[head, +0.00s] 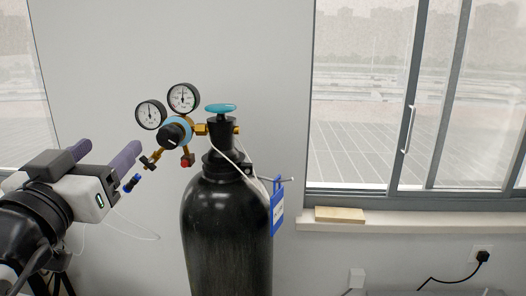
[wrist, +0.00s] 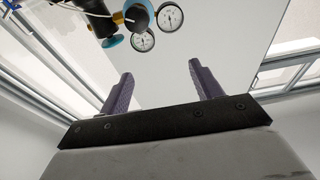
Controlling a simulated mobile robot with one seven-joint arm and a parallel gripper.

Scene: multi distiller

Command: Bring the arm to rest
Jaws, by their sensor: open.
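My gripper (head: 104,158) is at the left in the head view, with its purple fingers apart and nothing between them. In the wrist view my gripper (wrist: 161,90) also shows two spread purple fingers with bare wall between them. It is left of the black gas cylinder (head: 228,235) and its regulator with two round gauges (head: 183,98). The regulator (wrist: 138,15) is at the top of the wrist view, beyond the fingers.
The cylinder has a turquoise valve handle (head: 221,108) on top and a blue tag (head: 277,208) on its side. A window sill (head: 400,222) with a wooden block (head: 339,214) is at the right. A thin pale tube (head: 140,235) hangs below the gripper. Wall space above the gripper is clear.

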